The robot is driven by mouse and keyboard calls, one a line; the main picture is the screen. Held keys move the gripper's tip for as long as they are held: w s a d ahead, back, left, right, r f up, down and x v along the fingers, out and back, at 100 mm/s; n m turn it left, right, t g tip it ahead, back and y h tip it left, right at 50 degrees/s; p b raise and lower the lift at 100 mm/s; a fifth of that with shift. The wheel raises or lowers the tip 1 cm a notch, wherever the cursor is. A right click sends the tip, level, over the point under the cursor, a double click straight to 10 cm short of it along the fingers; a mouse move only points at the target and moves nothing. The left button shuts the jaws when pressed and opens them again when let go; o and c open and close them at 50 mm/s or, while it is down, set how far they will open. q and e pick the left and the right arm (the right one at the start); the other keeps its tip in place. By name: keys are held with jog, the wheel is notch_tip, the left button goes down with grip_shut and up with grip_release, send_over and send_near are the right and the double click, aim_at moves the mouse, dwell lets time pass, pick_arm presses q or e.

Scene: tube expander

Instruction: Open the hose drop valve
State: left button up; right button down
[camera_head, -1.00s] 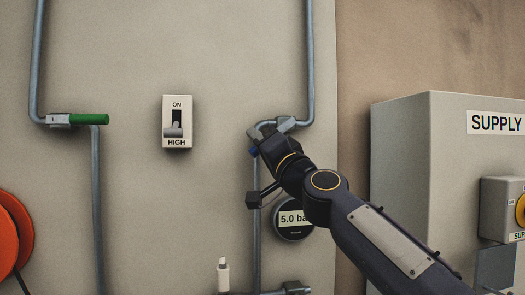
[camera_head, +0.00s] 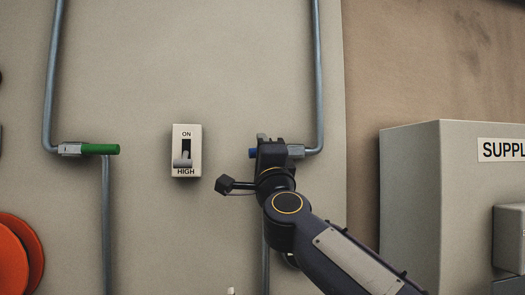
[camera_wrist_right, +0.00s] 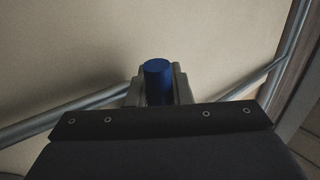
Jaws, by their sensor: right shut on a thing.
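A blue valve handle (camera_head: 252,153) shows at the left side of my right gripper (camera_head: 266,150), at the bend of the right-hand grey pipe. Its metal fitting (camera_head: 295,151) shows to the right of the gripper. In the right wrist view the blue handle (camera_wrist_right: 158,76) stands between the grey fingers of my right gripper (camera_wrist_right: 158,92), which is shut on it. The wrist and jaws hide most of this valve. A second valve with a green handle (camera_head: 101,149) sits on the left pipe, its handle pointing right. My left gripper is not in view.
A white switch box (camera_head: 187,151) marked ON and HIGH is on the wall between the two pipes. An orange round thing (camera_head: 18,255) is at the lower left. A large grey supply cabinet (camera_head: 410,205) stands right of my right arm.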

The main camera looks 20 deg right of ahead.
jog(key=shift+d+r+m+h, duration=0.1)
jog(key=shift+r+m+h, duration=0.25)
jog(key=shift+m, duration=0.45)
jog(key=c, duration=1.3)
grip_release()
jog(key=shift+f, duration=0.1)
jog(key=b+v, duration=0.3)
jog(key=v, duration=0.5)
